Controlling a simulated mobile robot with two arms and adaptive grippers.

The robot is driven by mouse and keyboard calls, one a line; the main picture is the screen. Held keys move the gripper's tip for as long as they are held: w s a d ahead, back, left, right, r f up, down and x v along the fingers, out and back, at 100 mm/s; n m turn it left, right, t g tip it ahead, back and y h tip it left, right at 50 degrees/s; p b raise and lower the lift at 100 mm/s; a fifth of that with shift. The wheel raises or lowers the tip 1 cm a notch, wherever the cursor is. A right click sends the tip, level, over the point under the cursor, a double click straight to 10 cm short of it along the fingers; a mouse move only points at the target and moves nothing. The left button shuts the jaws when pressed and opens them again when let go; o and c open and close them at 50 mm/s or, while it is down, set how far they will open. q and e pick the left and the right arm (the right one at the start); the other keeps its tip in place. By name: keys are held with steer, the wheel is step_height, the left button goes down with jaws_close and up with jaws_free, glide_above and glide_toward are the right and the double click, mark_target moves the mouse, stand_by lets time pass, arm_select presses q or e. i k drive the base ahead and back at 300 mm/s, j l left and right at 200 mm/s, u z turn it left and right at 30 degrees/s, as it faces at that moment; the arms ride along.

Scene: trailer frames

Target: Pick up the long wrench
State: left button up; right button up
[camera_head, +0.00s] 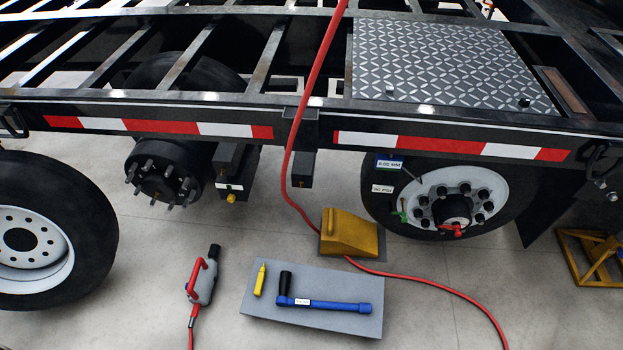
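The long wrench (335,304) lies flat on a grey mat (340,275) on the floor, low in the middle of the head view. It has a blue shaft with a small white label and a black upright-looking end at its left. A yellow pen-shaped item (260,279) lies to its left on the same mat. Nothing touches the wrench from above. Neither of my grippers shows in this view.
The trailer frame (200,110), a mounted wheel (440,195) and a loose wheel (45,240) surround the area.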

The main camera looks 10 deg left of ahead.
mark_target(282, 301)
steer(key=k+j, duration=0.2)
steer(key=k, duration=0.25)
steer(key=k+j, duration=0.2)
steer(key=k, duration=0.25)
steer(key=u, duration=0.05)
